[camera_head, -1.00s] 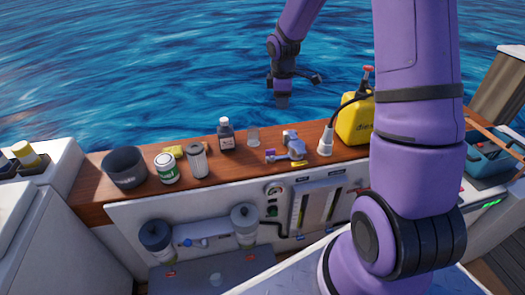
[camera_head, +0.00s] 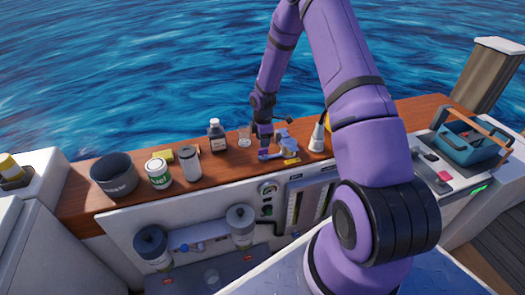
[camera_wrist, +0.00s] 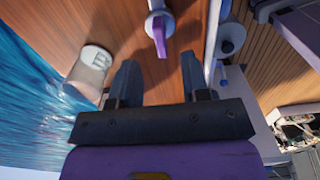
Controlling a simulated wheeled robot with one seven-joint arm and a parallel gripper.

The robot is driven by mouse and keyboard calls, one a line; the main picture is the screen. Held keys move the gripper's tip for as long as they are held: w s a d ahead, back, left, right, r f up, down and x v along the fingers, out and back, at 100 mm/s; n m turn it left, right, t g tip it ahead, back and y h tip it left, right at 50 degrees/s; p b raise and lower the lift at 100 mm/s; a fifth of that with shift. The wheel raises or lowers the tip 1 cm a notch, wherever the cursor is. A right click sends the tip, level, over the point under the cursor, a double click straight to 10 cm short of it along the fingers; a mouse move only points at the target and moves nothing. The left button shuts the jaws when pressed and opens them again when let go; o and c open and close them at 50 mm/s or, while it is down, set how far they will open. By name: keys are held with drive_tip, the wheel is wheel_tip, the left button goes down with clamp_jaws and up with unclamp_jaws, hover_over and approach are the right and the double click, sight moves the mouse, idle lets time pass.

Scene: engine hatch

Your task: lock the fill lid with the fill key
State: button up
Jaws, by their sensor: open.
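A small grey-blue fitting (camera_head: 287,141) stands on the wooden counter by a yellow tag (camera_head: 291,161). In the wrist view a round grey piece with a purple tab (camera_wrist: 160,38) lies ahead, between the lines of my fingers; it looks like the fill lid with the key, but I cannot tell the two apart surely. My gripper (camera_head: 263,150) points down at the counter just left of the fitting. In the wrist view my gripper (camera_wrist: 159,75) is open, with only bare wood between its fingers.
A clear cup (camera_head: 244,136) stands close left of my gripper, with a dark bottle (camera_head: 216,136) beyond. A white funnel-like bottle (camera_head: 317,136) stands right of the fitting. A filter, a green-labelled can and a dark bucket (camera_head: 114,175) stand farther left. Water lies behind the counter.

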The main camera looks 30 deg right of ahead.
sight(263, 150)
wheel_tip(263, 150, down, 6)
drive_tip(key=shift+r, duration=0.1)
idle(0.4)
clamp_jaws()
